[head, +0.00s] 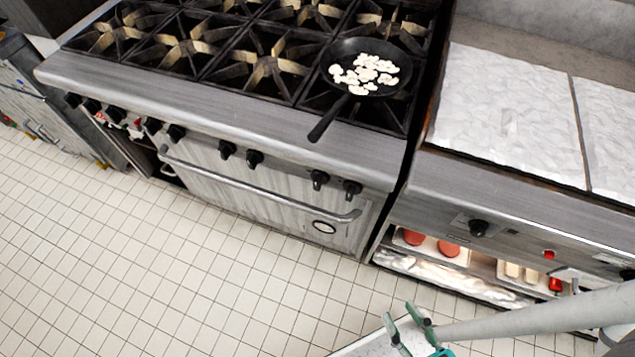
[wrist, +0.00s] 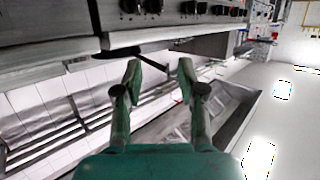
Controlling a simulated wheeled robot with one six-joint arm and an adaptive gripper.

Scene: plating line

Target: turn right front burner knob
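The range (head: 215,100) carries a row of black knobs on its front panel. The two rightmost knobs, one (head: 320,179) and the other (head: 352,190), sit below the right front burner (head: 372,116); I cannot tell which one serves it. Both seem to point downward. My gripper (head: 400,315) is at the bottom of the head view, below and right of these knobs and clear of them. In the wrist view my gripper (wrist: 160,78) is open, its two green fingers apart with nothing between them. Several black knobs (wrist: 187,8) show along the top of that view.
A black pan (head: 366,70) with pale pieces sits on the right burners, its handle (head: 329,118) overhanging the front edge. An oven handle bar (head: 255,185) runs below the knobs. A griddle unit (head: 510,110) with open shelves stands right. Tiled floor (head: 150,260) in front is clear.

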